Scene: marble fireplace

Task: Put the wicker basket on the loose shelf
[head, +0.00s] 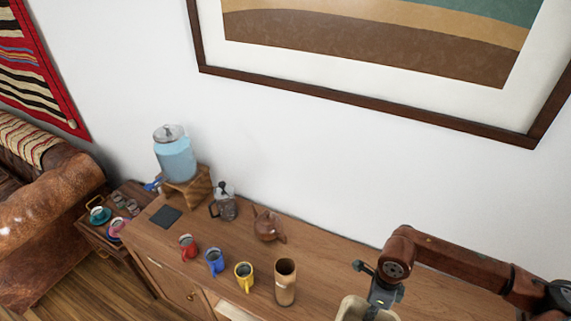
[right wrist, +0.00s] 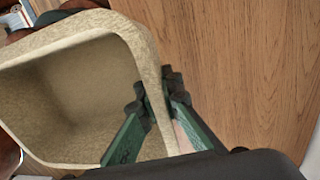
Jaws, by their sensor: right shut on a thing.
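The wicker basket (head: 352,309) is beige and shows only in part at the bottom edge of the head view. In the right wrist view the basket (right wrist: 70,100) fills the left half, with its open inside facing the camera. My right gripper (head: 376,306) is shut on the basket's rim; in the right wrist view its green fingers (right wrist: 157,92) stand on either side of the wall. I cannot make out the loose shelf for certain. I cannot tell whether the basket touches the wood. My left gripper is not in view.
The wooden cabinet top (head: 325,258) holds a red mug (head: 187,247), a blue mug (head: 214,262), a yellow mug (head: 244,276), a bamboo cup (head: 285,283), a brown teapot (head: 267,226), a glass pot (head: 225,206) and a water dispenser (head: 175,158). The wall stands behind.

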